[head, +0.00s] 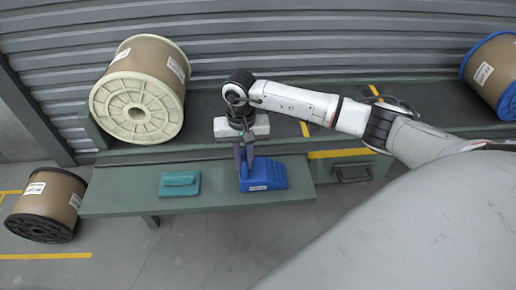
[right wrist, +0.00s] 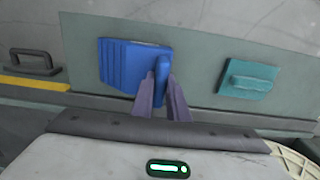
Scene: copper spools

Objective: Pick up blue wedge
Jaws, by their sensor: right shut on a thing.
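The blue wedge (head: 266,177) rests on the green bench shelf, with a ribbed slope on its right and an upright grip at its left end. My right gripper (head: 244,168) reaches down from above and is shut on that upright grip. In the right wrist view the blue wedge (right wrist: 128,64) lies just beyond the two fingers (right wrist: 162,95), which close around the blue grip. I cannot tell whether the wedge is lifted off the shelf. My left gripper is not in view.
A teal block with a handle (head: 180,184) lies left of the wedge. A large cream spool (head: 140,92) stands behind on the upper bench, and a blue-rimmed spool (head: 493,75) at the far right. A black-rimmed spool (head: 47,205) stands on the floor. The shelf (head: 218,198) is otherwise clear.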

